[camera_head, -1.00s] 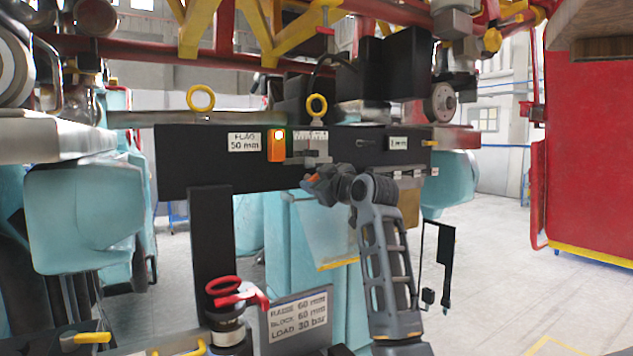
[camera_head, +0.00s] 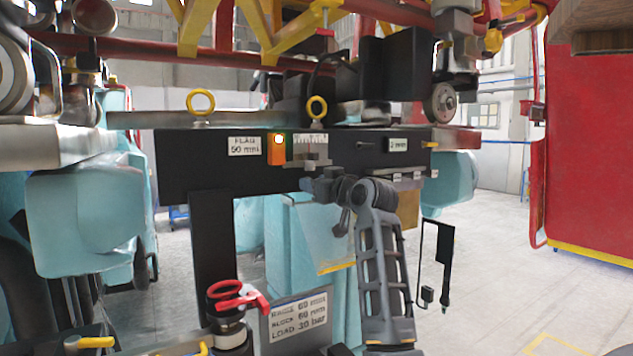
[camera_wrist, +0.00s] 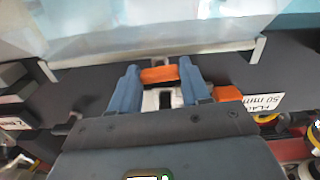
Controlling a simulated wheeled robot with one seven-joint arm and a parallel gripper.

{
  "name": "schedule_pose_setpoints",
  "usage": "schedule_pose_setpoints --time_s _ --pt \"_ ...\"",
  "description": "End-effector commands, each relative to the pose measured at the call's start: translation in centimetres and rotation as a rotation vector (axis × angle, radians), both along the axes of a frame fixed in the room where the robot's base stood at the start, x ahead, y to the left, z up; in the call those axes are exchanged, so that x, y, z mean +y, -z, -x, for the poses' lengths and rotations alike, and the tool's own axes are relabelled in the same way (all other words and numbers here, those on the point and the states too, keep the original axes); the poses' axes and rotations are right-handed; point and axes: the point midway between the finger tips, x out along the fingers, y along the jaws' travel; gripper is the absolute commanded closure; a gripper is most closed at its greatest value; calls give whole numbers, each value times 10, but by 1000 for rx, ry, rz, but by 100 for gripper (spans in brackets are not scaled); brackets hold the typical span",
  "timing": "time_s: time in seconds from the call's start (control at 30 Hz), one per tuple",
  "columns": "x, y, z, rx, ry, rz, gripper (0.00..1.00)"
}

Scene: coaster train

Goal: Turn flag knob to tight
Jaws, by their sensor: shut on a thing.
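An orange knob (camera_wrist: 158,75), apparently the flag knob, lies between the two blue-grey fingertips of my gripper (camera_wrist: 157,82) in the wrist view. My gripper is shut on it. In the head view my gripper (camera_head: 312,186) is just below the scale plate (camera_head: 310,140) on the front of the black beam (camera_head: 180,165), and the knob is hidden there. A white label (camera_head: 244,145) reading FLAG 50 mm is left of an orange box (camera_head: 277,149) with a lit lamp. I see no readable tight mark.
Two yellow lifting eyes (camera_head: 201,101) stand on top of the beam. A red handwheel (camera_head: 228,294) and a placard (camera_head: 297,316) are low in front. A thin black frame (camera_head: 435,262) hangs right of my arm.

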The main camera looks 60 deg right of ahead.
Motion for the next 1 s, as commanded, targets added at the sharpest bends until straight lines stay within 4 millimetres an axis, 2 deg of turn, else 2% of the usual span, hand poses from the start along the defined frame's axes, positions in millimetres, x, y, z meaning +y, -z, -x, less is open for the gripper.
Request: schedule_pose_setpoints --time_s 0.3,0.7,0.73,1.0 --pt "0 1 0 -44 -1 -75 84" --pt "0 1 0 -48 -1 -82 84" --pt "0 1 0 -49 -1 -82 51" --pt "0 0 0 -48 0 -80 28"
